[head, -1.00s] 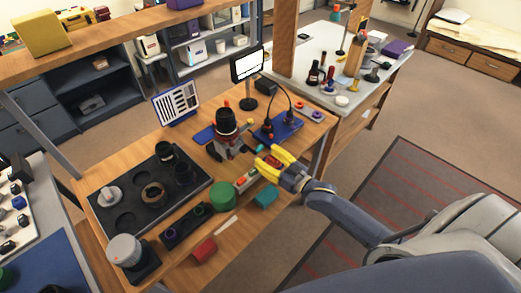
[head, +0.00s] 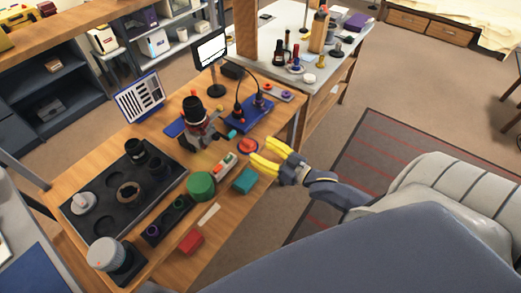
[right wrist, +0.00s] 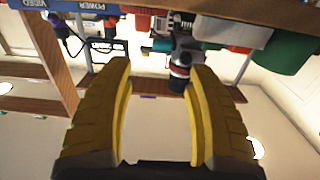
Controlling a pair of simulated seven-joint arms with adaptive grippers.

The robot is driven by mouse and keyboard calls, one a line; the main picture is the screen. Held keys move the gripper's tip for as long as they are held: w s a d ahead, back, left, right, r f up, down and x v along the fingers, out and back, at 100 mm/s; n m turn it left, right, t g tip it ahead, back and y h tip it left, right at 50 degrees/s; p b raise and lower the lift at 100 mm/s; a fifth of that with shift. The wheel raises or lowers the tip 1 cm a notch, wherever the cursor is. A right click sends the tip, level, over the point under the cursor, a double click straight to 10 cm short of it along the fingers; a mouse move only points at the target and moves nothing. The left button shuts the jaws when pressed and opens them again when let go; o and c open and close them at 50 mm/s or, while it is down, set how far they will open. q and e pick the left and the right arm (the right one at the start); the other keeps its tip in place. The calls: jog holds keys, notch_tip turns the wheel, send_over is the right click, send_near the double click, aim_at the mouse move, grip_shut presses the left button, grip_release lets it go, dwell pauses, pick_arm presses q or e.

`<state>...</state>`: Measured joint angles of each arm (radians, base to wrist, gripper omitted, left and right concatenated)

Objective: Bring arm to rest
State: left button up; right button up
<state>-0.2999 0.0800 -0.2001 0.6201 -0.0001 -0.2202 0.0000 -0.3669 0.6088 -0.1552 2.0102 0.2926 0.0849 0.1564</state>
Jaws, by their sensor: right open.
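My right gripper (head: 268,157) has yellow fingers. It is open and empty, just off the front right edge of the wooden bench (head: 262,185), beside a teal block (head: 244,181) and a round red item (head: 248,146). In the right wrist view its two fingers (right wrist: 158,75) stand apart with nothing between them; the bench items show beyond, upside down. A black lens (head: 194,108) sits upright on a stand at the middle of the bench. My left gripper is not in view.
A dark tray (head: 88,230) with lens parts fills the bench's left side. Open floor with a striped rug (head: 375,165) lies to the right.

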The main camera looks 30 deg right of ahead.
jog(key=s+d+f+g+h, duration=0.15)
jog(key=d+f, duration=0.25)
jog(key=f, duration=0.6)
jog(key=s+d+f+g+h, duration=0.1)
jog(key=d+f+g+h, duration=0.3)
jog(key=f, duration=0.7)
jog(key=s+d+f+g+h, duration=0.1)
jog(key=s+d+f, duration=0.1)
jog(key=s+f, duration=0.5)
jog(key=s+d+f+g, duration=0.15)
jog(key=s+f, duration=0.25)
jog(key=f, duration=0.7)
jog(key=s+a+f+g+h, duration=0.1)
jog(key=s+a+f+g, duration=0.15)
jog(key=s+f, duration=0.65)
jog(key=s+a+f+g, duration=0.1)
jog(key=s+f+g, duration=0.2)
jog(key=s+f, duration=0.6)
jog(key=s+a+f+g, duration=0.1)
jog(key=s+a+f, duration=0.1)
jog(key=s+a, duration=0.9)
jog(key=shift+s+a+m+g+y, duration=0.3)
jog(key=shift+s+a+g+y, duration=0.05)
jog(key=shift+s+a, duration=0.1)
